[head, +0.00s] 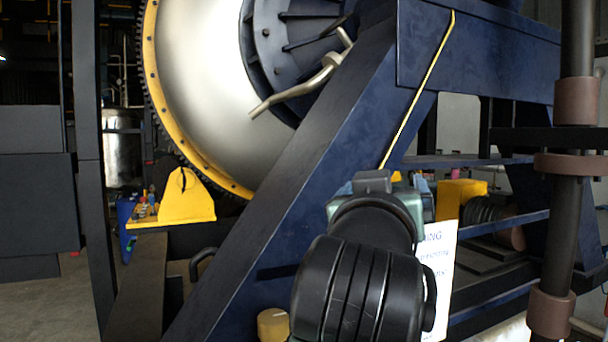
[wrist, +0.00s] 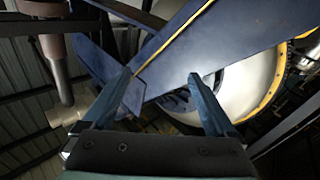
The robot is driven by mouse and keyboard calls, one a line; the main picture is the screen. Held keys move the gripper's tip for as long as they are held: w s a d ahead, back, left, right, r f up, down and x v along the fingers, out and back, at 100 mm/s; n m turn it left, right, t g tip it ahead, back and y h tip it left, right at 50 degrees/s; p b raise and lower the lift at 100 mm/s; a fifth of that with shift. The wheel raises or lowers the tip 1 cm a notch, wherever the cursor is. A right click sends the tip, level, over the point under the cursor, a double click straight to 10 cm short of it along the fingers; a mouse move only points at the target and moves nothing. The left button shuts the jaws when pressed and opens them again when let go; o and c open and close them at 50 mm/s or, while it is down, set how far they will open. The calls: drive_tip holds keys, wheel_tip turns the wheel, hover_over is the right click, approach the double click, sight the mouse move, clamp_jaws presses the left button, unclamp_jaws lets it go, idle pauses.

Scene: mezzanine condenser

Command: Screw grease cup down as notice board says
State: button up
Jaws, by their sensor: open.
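A white notice (head: 440,275) with blue print stands behind my arm in the head view. My arm hides its left part, and only "NG" and a few word ends show, too little to read. I cannot pick out a grease cup for certain. A tan round cap (head: 273,325) shows at the bottom edge, left of my arm, and I cannot tell whether it is the cup. My gripper (wrist: 160,76) is open and empty in the wrist view, its two blue-grey fingers apart and pointing up toward the blue frame. In the head view my arm hides the fingers.
A dark blue slanted beam (head: 290,180) crosses close to my arm. Behind it is a large pale drum (head: 205,70) with a yellow toothed rim. A bent metal lever (head: 300,90) sticks out there. A dark vertical pipe (head: 572,220) with brown collars stands at right. Open floor shows at lower left.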

drive_tip(key=s+a+r+n+t+y+b, duration=0.1)
drive_tip(key=s+a+r+t+y, duration=0.3)
drive_tip(key=s+a+t, duration=0.4)
drive_tip(key=shift+s+a+r+n+b, duration=0.15)
drive_tip(key=shift+s+a+n+b, duration=0.25)
drive_tip(key=shift+s+a, duration=1.55)
drive_tip(key=shift+s+d, duration=0.45)
drive_tip(key=shift+d, duration=0.05)
drive_tip(key=s+a+y, duration=0.1)
drive_tip(key=s+a+t+y, duration=0.1)
drive_tip(key=s, duration=0.1)
drive_tip(key=s+a+n+t+y, duration=0.1)
drive_tip(key=shift+s+r+b, duration=0.1)
drive_tip(key=shift+s+b, duration=0.2)
drive_tip(key=shift+s, duration=0.05)
